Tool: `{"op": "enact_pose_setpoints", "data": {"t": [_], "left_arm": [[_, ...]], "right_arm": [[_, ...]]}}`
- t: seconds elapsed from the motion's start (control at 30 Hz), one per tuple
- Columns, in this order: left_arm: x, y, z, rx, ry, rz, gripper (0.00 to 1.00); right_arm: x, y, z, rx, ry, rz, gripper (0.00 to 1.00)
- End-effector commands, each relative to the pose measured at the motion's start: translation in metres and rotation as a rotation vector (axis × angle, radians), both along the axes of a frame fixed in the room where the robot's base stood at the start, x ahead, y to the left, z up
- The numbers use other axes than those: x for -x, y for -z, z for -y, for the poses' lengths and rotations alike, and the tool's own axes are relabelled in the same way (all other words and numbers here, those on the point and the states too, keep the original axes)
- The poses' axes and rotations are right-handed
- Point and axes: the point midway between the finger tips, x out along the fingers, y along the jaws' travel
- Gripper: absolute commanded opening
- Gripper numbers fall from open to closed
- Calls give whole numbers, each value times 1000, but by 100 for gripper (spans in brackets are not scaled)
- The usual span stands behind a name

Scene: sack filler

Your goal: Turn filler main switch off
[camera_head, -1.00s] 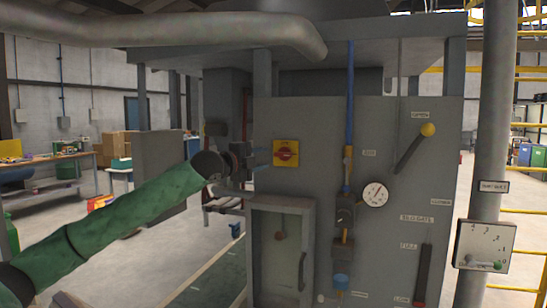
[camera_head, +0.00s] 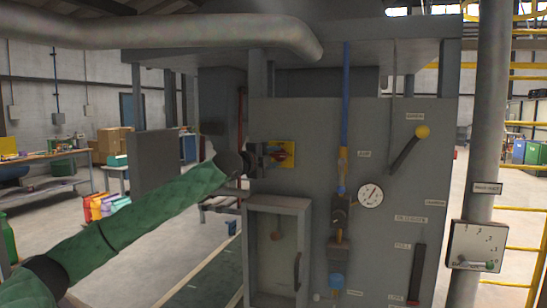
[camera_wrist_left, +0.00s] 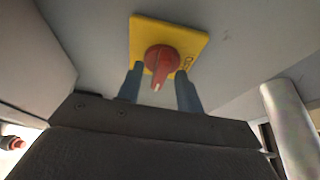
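The main switch is a red rotary knob (camera_wrist_left: 161,62) on a yellow square plate (camera_wrist_left: 190,40), fixed to the grey filler panel. In the head view the yellow plate (camera_head: 287,149) shows at the panel's upper left, and my left gripper partly covers the knob. My left gripper (camera_head: 278,155) is at the switch. In the left wrist view its two blue-grey fingers (camera_wrist_left: 160,85) stand apart on either side of the knob's lower part, with visible gaps. The gripper is open. Whether the fingertips touch the plate cannot be told. My right gripper is not in view.
Below the switch is a box with a clear door (camera_head: 277,248). To the right are a blue pipe (camera_head: 346,95), a gauge (camera_head: 370,196) and a yellow-knobbed lever (camera_head: 405,152). A large grey pipe (camera_head: 180,30) crosses above my left arm.

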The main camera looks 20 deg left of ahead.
Motion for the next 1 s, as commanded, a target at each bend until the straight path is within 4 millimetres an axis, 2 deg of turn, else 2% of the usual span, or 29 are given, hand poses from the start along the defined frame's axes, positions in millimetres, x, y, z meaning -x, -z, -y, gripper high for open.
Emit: {"op": "enact_pose_setpoints", "data": {"t": [0.13,0.3,0.77,0.87,1.0], "left_arm": [[0,0,0,0,0,0,34],[0,0,0,0,0,0,1],[0,4,1,69,1,-4,0],[0,6,1,127,1,-6,0],[0,8,2,236,1,-10,0]], "right_arm": [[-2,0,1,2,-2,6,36],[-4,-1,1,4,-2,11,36],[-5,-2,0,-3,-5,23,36],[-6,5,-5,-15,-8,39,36],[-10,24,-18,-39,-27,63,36]]}}
